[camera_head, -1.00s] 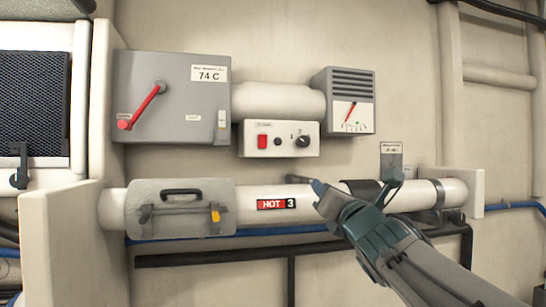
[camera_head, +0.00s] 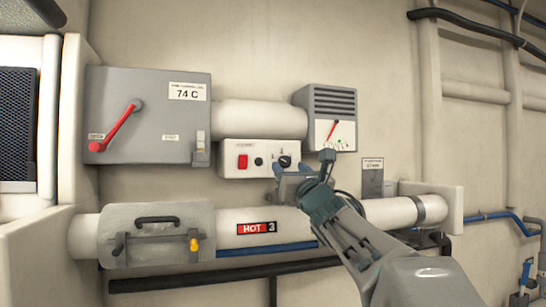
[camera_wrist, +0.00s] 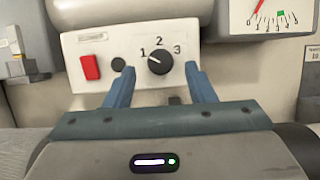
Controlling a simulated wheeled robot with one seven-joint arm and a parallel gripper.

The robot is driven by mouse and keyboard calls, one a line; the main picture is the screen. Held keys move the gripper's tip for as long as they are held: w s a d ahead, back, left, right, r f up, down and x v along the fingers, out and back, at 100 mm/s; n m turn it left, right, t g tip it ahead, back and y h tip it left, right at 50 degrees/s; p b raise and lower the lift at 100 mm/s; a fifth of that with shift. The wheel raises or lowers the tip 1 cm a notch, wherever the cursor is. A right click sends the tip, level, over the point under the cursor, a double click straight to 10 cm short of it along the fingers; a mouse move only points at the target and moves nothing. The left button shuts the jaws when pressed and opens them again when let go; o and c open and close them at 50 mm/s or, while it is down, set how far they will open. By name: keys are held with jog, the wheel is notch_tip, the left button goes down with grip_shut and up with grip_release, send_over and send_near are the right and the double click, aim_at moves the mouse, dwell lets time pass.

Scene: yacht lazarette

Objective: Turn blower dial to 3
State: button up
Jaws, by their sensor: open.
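The blower dial (camera_wrist: 161,61) is a round black knob on a pale control panel (camera_head: 230,167), with the numbers 1, 2 and 3 around it. In the wrist view its white mark points left, toward the 1. The dial also shows in the head view (camera_head: 284,161), at the right part of the panel. My gripper (camera_wrist: 160,80) is open and empty, with a blue finger on either side of the dial in the picture. The fingertips appear just short of and slightly below the dial; I see no contact.
A red switch (camera_wrist: 90,67) and a small black button (camera_wrist: 119,64) sit left of the dial. A gauge box (camera_head: 333,110) is above right. A pipe marked HOT 3 (camera_head: 300,225) runs below. A grey box with a red lever (camera_head: 150,115) is at upper left.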

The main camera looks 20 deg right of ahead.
aim_at(286, 163)
jog(key=shift+p+x, duration=0.55)
jog(key=shift+x, duration=1.05)
jog(key=c, duration=1)
jog(key=shift+o, duration=0.2)
